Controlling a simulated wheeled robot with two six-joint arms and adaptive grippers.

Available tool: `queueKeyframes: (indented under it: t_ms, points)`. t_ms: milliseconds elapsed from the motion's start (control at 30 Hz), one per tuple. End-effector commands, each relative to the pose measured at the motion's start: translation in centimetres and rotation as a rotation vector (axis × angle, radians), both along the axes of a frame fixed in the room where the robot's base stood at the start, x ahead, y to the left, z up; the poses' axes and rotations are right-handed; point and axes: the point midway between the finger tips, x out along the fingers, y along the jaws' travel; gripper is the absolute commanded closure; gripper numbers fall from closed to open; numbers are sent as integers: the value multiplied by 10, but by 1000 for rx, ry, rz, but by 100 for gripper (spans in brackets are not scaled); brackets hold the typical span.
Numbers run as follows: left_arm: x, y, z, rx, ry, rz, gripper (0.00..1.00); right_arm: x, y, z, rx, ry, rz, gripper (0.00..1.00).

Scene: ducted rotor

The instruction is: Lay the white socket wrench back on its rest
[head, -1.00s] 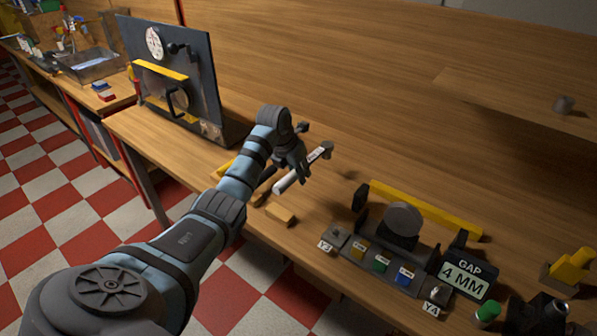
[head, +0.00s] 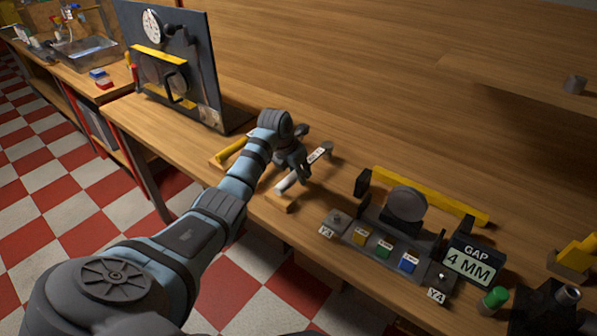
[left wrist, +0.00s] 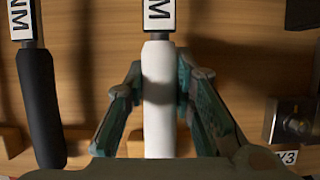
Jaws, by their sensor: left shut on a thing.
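The white socket wrench has a white handle (head: 287,183) and a label plate (head: 319,154) near its far end. My left gripper (head: 296,170) is shut around the white handle. In the left wrist view the white handle (left wrist: 158,100) stands between the two fingers of the left gripper (left wrist: 160,105). The wooden rest (left wrist: 204,140) shows behind the fingers, and its front block (head: 288,204) shows below the handle in the head view. I cannot tell whether the wrench touches it. My right gripper is out of view.
A black-handled wrench (left wrist: 42,105) lies to the left of the white one in the left wrist view. A dark upright panel (head: 195,75) stands at the back left. A fixture with coloured blocks (head: 383,250) and a gap display (head: 470,262) stand to the right.

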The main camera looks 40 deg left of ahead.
Motion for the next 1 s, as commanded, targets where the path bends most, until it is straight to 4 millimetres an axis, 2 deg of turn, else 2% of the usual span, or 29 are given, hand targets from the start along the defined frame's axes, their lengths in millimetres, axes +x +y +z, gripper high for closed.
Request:
queueKeyframes:
  t_ms: [333, 367, 500, 833, 933, 1000]
  points:
    - [0, 0, -5, 0, -2, 0, 100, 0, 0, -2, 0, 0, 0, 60]
    - [0, 0, -5, 0, -2, 0, 74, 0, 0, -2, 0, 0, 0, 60]
    - [0, 0, -5, 0, -1, 0, 53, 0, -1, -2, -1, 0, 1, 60]
    - [-1, 0, -2, 0, 0, 0, 53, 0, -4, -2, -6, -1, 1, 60]
    - [-6, 1, 12, 2, -4, 0, 53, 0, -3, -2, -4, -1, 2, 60]
    - [-13, 1, 29, 3, -6, 0, 53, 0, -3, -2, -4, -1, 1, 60]
